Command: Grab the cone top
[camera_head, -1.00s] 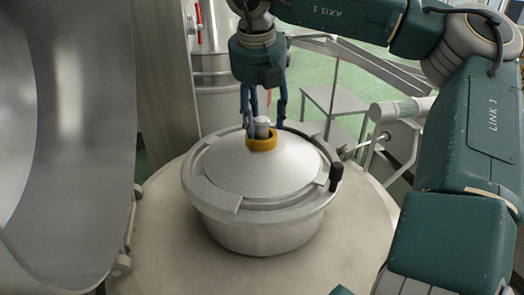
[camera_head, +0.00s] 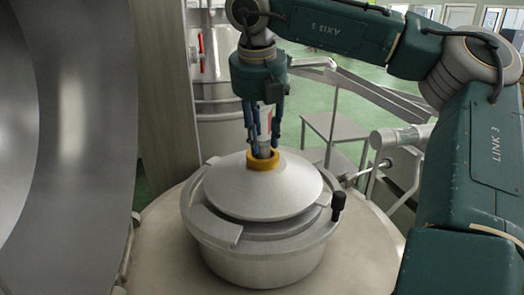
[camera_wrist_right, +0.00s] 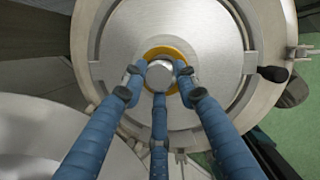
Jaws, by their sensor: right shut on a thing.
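The cone top (camera_head: 262,192) is a shallow grey metal cone with a yellow collar (camera_head: 263,161) and a cylindrical knob. It is over the round metal pot (camera_head: 265,262), its edge slightly above the pot's rim. My right gripper (camera_head: 262,142) points down from above and is shut on the knob. In the right wrist view, three blue fingers (camera_wrist_right: 158,84) close around the pale knob (camera_wrist_right: 160,75), with the cone top (camera_wrist_right: 203,40) below them. The cone's underside is hidden. My left gripper is not in view.
The pot stands on a pale round surface (camera_head: 365,255) and has a black side handle (camera_head: 338,203). A large curved metal wall (camera_head: 75,110) is close on the left. A metal side table (camera_head: 333,130) and a steel vessel (camera_head: 212,95) stand behind.

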